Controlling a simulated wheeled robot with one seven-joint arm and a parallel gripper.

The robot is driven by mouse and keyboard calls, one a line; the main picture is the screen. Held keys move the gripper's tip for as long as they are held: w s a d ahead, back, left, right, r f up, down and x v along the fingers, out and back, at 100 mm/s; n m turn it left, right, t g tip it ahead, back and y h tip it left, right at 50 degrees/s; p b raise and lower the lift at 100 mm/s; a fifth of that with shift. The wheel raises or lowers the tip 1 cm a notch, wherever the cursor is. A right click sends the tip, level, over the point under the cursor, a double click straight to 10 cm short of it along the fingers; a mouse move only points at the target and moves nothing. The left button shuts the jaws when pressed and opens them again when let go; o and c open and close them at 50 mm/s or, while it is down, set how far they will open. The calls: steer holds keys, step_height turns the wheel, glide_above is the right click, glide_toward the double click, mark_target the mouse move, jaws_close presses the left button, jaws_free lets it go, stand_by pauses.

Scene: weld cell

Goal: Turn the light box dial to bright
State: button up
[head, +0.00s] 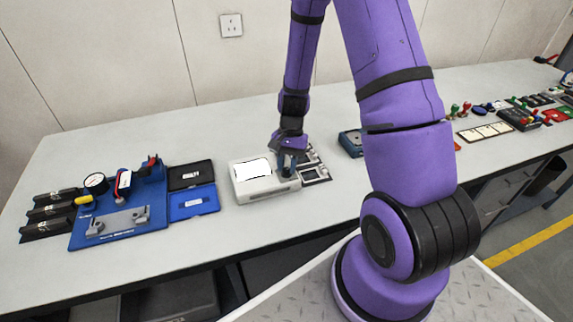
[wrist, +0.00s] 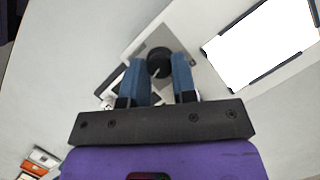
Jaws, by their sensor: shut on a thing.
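The light box (head: 265,191) is a pale box with a bright white panel on top, standing on the bench left of my arm in the head view. In the wrist view its lit panel (wrist: 262,45) fills the upper right. The dial (wrist: 158,61) is a round black knob with a pale pointer line, beside the panel. My gripper (wrist: 159,75) has its blue fingers on either side of the dial and is shut on it. In the head view my gripper (head: 287,166) is at the right end of the box and hides the dial.
A grey tray with cut-outs (head: 314,165) lies close to the right of the box. A blue case (head: 193,202) and a blue fixture with a gauge (head: 118,213) stand to the left. A dark blue box (head: 350,143) is further right. The bench front is clear.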

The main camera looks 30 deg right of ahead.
steer(key=shift+d+m+t+y, duration=0.1)
steer(key=shift+m+t+y, duration=0.2)
steer(key=shift+m, duration=0.8)
steer(key=shift+m+t+y, duration=0.2)
steer(key=shift+m+t, duration=0.2)
steer(key=shift+m, duration=0.7)
steer(key=o, duration=0.9)
steer(key=shift+s, duration=0.1)
steer(key=v, duration=1.1)
steer(key=shift+f, duration=0.1)
